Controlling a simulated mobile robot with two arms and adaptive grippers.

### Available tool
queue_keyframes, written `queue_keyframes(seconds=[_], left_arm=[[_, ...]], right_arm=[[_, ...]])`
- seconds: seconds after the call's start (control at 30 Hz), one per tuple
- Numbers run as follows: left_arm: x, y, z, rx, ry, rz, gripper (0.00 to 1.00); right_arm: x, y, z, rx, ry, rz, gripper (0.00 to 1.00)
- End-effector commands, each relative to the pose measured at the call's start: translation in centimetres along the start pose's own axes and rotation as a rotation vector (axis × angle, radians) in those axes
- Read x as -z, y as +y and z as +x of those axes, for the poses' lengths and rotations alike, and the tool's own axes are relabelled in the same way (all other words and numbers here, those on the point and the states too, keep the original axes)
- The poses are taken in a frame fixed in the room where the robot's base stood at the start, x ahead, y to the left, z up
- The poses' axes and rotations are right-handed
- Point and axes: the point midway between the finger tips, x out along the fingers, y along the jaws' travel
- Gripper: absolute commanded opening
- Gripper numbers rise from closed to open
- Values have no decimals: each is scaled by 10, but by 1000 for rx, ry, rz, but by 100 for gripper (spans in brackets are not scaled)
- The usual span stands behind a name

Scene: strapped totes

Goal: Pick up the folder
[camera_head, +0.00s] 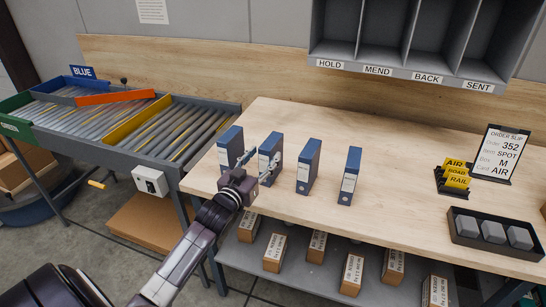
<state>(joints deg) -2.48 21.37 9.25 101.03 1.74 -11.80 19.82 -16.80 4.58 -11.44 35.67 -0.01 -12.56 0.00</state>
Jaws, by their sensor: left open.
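Several blue folders with white spine labels stand upright in a row on the wooden table (405,165). They are the leftmost folder (229,142), the second folder (268,143), the third folder (309,162) and the rightmost folder (350,172). My left gripper (260,165) is open at the second folder, one finger towards the gap on its left and the other near its right side. The gripper hides the lower part of this folder. I cannot tell whether the fingers touch it. My right gripper is not in view.
A roller conveyor (105,125) stands left of the table. An order slip stand (498,154), yellow cards (455,173) and a dark tray (495,236) of grey blocks are at the right. Labelled pigeonholes (410,72) hang above. Small boxes (352,272) lie on the lower shelf.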

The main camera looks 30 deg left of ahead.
Motion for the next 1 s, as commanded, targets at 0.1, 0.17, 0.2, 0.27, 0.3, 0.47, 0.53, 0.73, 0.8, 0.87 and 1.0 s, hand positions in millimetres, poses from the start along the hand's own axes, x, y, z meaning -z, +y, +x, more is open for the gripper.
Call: queue_keyframes(seconds=[0.1, 0.17, 0.2, 0.27, 0.3, 0.47, 0.53, 0.73, 0.8, 0.87, 1.0], left_arm=[[2, 0, 12, 1, 0, 1, 49], [2, 0, 16, 0, -1, 0, 49], [3, 0, 19, 0, -1, 0, 49], [4, -1, 26, 1, -1, 0, 49], [6, -1, 31, 1, 1, 0, 49], [5, -1, 51, 0, 0, 1, 49], [5, -1, 57, 0, 0, 1, 49], [3, -1, 63, -1, -2, 2, 49], [3, -1, 63, -1, -2, 2, 49], [3, -1, 63, -1, -1, 2, 49], [3, -1, 63, -1, -1, 1, 38]], right_arm=[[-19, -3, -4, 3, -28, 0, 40], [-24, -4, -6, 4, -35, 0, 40], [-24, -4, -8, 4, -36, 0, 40], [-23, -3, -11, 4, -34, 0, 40], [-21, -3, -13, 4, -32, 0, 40], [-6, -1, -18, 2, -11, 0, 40], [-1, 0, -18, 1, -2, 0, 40], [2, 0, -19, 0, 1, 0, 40], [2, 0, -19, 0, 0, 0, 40], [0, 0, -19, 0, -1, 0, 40], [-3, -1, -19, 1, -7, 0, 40]])
